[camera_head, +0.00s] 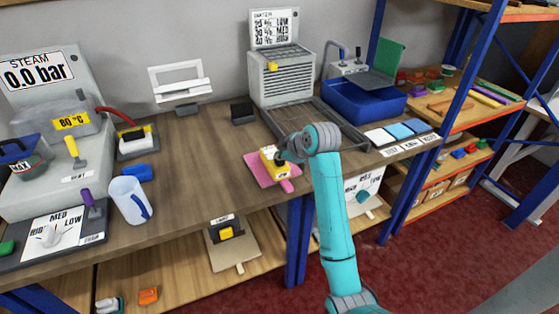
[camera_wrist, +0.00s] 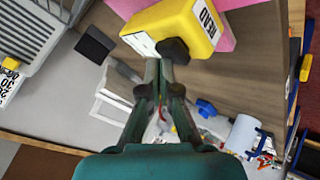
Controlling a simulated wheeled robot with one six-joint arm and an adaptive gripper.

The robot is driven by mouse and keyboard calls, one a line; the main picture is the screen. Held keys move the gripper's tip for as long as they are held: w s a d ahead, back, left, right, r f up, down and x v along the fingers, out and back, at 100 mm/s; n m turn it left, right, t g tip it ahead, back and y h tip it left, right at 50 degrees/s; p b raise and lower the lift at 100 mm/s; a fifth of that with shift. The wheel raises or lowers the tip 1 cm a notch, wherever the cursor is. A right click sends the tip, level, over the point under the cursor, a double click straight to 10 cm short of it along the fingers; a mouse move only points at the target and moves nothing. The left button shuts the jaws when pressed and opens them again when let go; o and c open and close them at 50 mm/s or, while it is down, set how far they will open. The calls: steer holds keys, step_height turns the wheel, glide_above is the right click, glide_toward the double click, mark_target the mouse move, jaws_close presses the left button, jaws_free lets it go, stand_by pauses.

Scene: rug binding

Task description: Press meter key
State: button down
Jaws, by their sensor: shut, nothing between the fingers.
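The yellow meter (camera_head: 267,155) lies on a pink piece (camera_head: 259,172) near the front edge of the wooden bench. In the wrist view the meter (camera_wrist: 175,22) fills the top middle, with a "READ" label and a white face. A dark block (camera_wrist: 173,49), which looks like its key, sticks out from the side toward my fingers. My gripper (camera_wrist: 160,64) is shut and empty, its tips right by this dark block; I cannot tell whether they touch.
A vented grey unit (camera_head: 282,80) and a dark block (camera_head: 242,112) stand behind. A blue bin (camera_head: 363,103) and coloured pads (camera_head: 400,130) lie to the right. Bench between jug and meter is clear.

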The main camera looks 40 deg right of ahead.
steer(key=shift+f, duration=0.25)
stand_by(0.4)
steer(key=shift+r, duration=0.95)
steer(key=shift+r, duration=0.1)
steer(key=shift+r, duration=2.4)
